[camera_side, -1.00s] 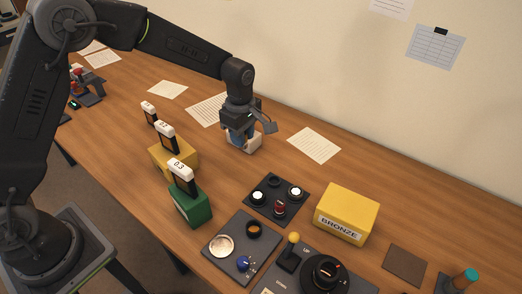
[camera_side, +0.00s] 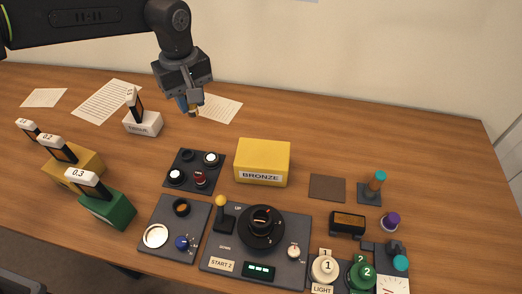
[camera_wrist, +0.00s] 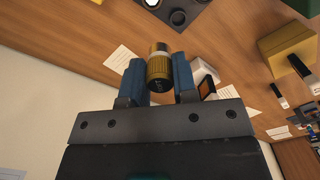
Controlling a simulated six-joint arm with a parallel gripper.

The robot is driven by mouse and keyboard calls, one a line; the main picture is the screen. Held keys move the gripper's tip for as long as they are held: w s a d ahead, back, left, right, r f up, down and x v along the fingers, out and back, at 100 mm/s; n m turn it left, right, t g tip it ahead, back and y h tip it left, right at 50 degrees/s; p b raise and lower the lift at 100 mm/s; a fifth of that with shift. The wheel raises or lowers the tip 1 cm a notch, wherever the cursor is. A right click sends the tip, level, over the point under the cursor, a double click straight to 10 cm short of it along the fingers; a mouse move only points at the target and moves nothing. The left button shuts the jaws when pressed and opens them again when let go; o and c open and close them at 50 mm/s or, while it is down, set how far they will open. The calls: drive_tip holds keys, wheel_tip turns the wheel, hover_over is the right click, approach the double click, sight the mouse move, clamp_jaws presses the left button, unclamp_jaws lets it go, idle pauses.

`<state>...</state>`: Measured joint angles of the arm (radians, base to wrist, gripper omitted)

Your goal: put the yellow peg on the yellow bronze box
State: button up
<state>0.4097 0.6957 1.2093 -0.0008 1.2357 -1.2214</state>
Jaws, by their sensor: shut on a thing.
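The yellow peg (camera_wrist: 158,72) is a gold knurled cylinder held between the blue fingers of my gripper (camera_wrist: 158,82) in the wrist view. In the side view my gripper (camera_side: 188,102) hangs above the rear of the table, with a small gold bit of the peg (camera_side: 194,113) showing below the fingers. The yellow bronze box (camera_side: 262,160) stands at mid-table, with a flat top and a "BRONZE" label on its front. It is to the right of and nearer the camera than my gripper, apart from it. Its top looks bare.
A white block (camera_side: 142,124) with a card stands left of my gripper. A black pad with round parts (camera_side: 186,157) is left of the bronze box. Another yellow box (camera_side: 73,168) and a green box (camera_side: 107,208) stand at left. A brown square (camera_side: 327,188) lies right of the bronze box.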

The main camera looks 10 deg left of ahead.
drive_tip(key=d+f, duration=0.2)
drive_tip(key=d, duration=0.2)
drive_tip(key=s+d+f, duration=0.1)
drive_tip(key=d+f, duration=0.1)
drive_tip(key=d, duration=0.2)
drive_tip(key=s+d+f, duration=0.1)
drive_tip(key=d+f, duration=0.1)
drive_tip(key=d, duration=0.2)
drive_tip(key=shift+f, duration=2.35)
drive_tip(key=o, duration=0.9)
drive_tip(key=shift+f, duration=0.15)
wheel_tip(320, 180, up, 12)
drive_tip(key=shift+r, duration=0.2)
